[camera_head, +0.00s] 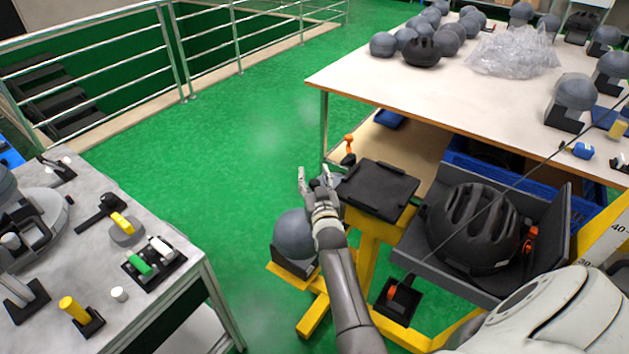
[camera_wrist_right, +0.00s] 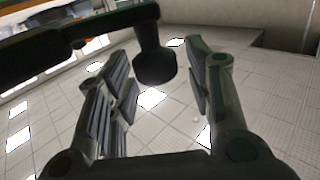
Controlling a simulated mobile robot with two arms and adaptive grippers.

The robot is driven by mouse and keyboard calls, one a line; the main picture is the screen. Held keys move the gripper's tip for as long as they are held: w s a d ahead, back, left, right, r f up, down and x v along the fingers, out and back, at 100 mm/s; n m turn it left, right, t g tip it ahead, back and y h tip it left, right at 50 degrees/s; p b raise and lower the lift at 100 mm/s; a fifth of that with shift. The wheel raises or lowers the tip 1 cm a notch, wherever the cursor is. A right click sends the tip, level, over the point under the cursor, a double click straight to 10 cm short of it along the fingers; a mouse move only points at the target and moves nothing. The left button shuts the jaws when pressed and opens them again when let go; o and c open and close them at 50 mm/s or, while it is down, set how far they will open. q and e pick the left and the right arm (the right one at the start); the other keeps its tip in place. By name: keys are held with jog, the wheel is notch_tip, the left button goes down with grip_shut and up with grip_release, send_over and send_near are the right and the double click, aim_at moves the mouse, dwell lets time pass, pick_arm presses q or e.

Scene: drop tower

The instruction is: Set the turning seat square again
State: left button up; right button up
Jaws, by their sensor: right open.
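A dark square plate, which looks like the turning seat (camera_head: 378,188), sits on a yellow stand (camera_head: 368,238) in the head view. It lies turned at an angle in the picture. My right gripper (camera_head: 314,175) is left of the seat, its two fingers apart and nothing visibly held. In the right wrist view, a dark bar with a rounded knob (camera_wrist_right: 155,65) reaches in from the upper left. The knob shows between the open fingers (camera_wrist_right: 160,95); I cannot tell whether they touch it. My left gripper is not in view.
A black helmet (camera_head: 473,228) lies in a grey tray right of the seat. A grey headform (camera_head: 297,234) stands low below my gripper. An orange-topped handle (camera_head: 348,148) is behind the seat. Tables stand left and upper right. Green floor (camera_head: 230,160) is clear between them.

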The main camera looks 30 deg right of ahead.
notch_tip(320, 180, up, 9)
jog(key=shift+r, duration=0.1)
dwell(0.7)
jog(key=s+a+f+n+g+y, duration=0.2)
jog(key=s+a+f+g, duration=0.3)
jog(key=s, duration=0.8)
jog(key=s+a+f+n+g+y, duration=0.3)
jog(key=s+a+f, duration=0.35)
jog(key=s, duration=0.55)
jog(key=s+a+f+n+g+y, duration=0.2)
jog(key=s+a+f+g, duration=0.4)
jog(key=s, duration=0.7)
notch_tip(320, 180, down, 24)
jog(key=s+a, duration=0.1)
jog(key=s+d+f+g, duration=0.1)
jog(key=s+d+f, duration=0.1)
jog(key=s+f, duration=1.5)
jog(key=shift+s+d+g, duration=0.15)
jog(key=shift+d+g, duration=0.15)
jog(key=shift+d, duration=0.1)
